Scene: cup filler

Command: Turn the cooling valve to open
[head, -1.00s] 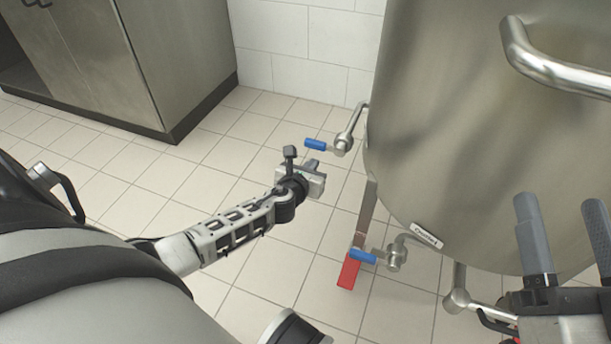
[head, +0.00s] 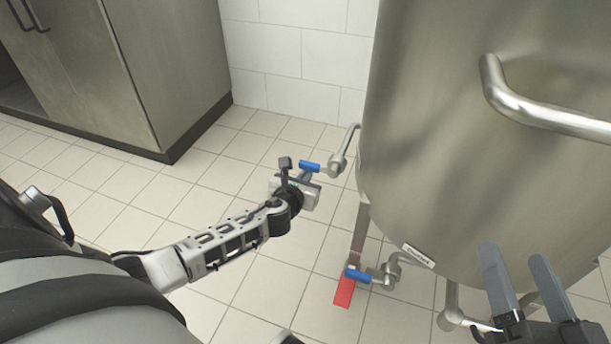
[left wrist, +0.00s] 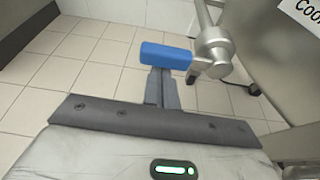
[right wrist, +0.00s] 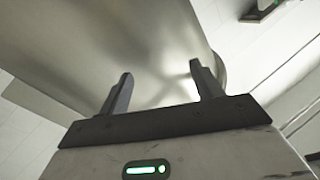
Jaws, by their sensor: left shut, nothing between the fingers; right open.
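The cooling valve is a metal valve with a blue lever handle (head: 310,166) on a pipe at the tank's left side. In the left wrist view the blue handle (left wrist: 166,56) lies roughly crosswise, with a partly visible label starting "Coo" (left wrist: 302,12) to the right. My left gripper (head: 306,177) is shut and empty at the handle. Its closed fingertips (left wrist: 161,75) reach up to the handle's lower edge; I cannot tell if they touch. My right gripper (head: 515,254) is open and empty in front of the tank; its fingers also show in the right wrist view (right wrist: 158,88).
The large steel tank (head: 450,140) fills the right, with a bar handle (head: 550,112). A lower valve with a blue handle (head: 357,276) sits near a red piece (head: 344,291) and a small label (head: 418,256). A steel cabinet (head: 165,75) stands at left. Tiled floor is clear between.

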